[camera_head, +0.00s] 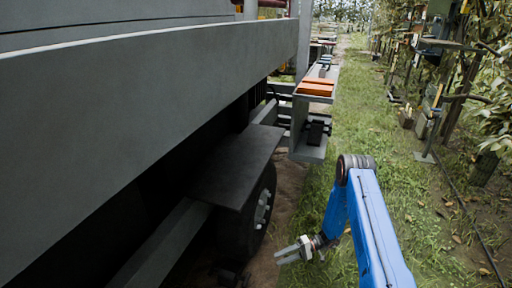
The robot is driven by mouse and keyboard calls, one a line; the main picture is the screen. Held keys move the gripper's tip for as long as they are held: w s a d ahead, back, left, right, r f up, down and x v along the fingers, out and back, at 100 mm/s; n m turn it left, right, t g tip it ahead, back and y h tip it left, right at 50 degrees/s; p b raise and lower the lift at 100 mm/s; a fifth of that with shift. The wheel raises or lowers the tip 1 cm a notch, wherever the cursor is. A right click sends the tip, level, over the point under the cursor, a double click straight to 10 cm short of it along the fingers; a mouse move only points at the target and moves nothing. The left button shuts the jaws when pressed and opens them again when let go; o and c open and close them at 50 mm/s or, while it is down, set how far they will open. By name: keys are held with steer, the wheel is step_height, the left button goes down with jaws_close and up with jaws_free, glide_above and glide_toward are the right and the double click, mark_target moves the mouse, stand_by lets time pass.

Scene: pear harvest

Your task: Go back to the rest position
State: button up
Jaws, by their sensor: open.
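My gripper (289,254) is at the bottom middle, at the end of my blue arm. Its light grey fingers point left and stand apart, with nothing visible between them. It hangs above the grass and dirt strip, to the right of a dark wheel (262,212). My arm bends at a dark joint above the gripper and runs down to the bottom edge. No pear can be made out near the gripper.
A large grey vehicle side (150,95) fills the left. A grey metal frame with an orange part (317,88) juts out ahead. Trees, posts and boxes (423,125) line the right. A grass lane (365,115) runs clear between them.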

steer(key=s+d+r+h, duration=0.1)
steer(key=r+h, duration=0.1)
steer(key=r, duration=0.9)
steer(key=s+d+r+n+h, duration=0.1)
steer(key=s+r+h, duration=0.1)
steer(key=r, duration=0.8)
steer(key=s+d+r+h, duration=0.1)
steer(key=d+r+h, duration=0.1)
steer(key=r, duration=0.9)
steer(key=s+d+r+t+h, duration=0.1)
steer(key=s+d+r+h, duration=0.1)
steer(key=s+r, duration=0.45)
steer(key=s+d+r+t+h, duration=0.15)
steer(key=s+r, duration=0.25)
steer(key=r, duration=0.5)
steer(key=s+d+r+m+t+h, duration=0.1)
steer(key=s+d+r+t, duration=0.1)
steer(key=s, duration=0.5)
steer(key=s+d+r+m+t+h, duration=0.1)
steer(key=s+d+r+t+h, duration=0.1)
steer(key=s+r, duration=0.3)
steer(key=s+d+r+m+t+h, duration=0.1)
steer(key=s+d+r+t+h, duration=0.1)
steer(key=s, duration=0.7)
steer(key=shift+s+d+r, duration=0.4)
steer(key=shift+d+r, duration=0.4)
steer(key=shift+d, duration=0.55)
steer(key=shift+t+h, duration=0.25)
